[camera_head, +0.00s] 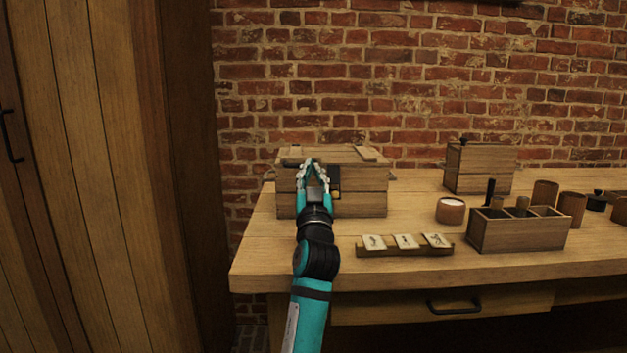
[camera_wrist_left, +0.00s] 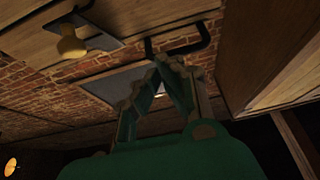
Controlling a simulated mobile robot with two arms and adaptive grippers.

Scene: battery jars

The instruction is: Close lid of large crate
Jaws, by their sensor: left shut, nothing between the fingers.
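The large wooden crate (camera_head: 362,203) stands at the left end of the workbench, against the brick wall. Its lid (camera_head: 335,156) lies across the top and looks flat; I cannot tell whether it is fully seated. A dark latch plate with a brass knob (camera_head: 335,195) shows on the front, partly behind my gripper. My left gripper (camera_head: 312,164) is shut and empty, in front of the crate at lid height. In the left wrist view, the fingertips (camera_wrist_left: 163,68) meet near a black handle (camera_wrist_left: 180,44), with a brass knob (camera_wrist_left: 72,43) at upper left. Contact is unclear. My right gripper is out of view.
On the workbench (camera_head: 270,240), a tray with three picture tiles (camera_head: 405,250) lies right of my arm. A divided wooden box (camera_head: 518,235), a smaller crate (camera_head: 480,168) and several cylindrical jars stand further right. A wooden cabinet (camera_head: 100,180) rises at the left.

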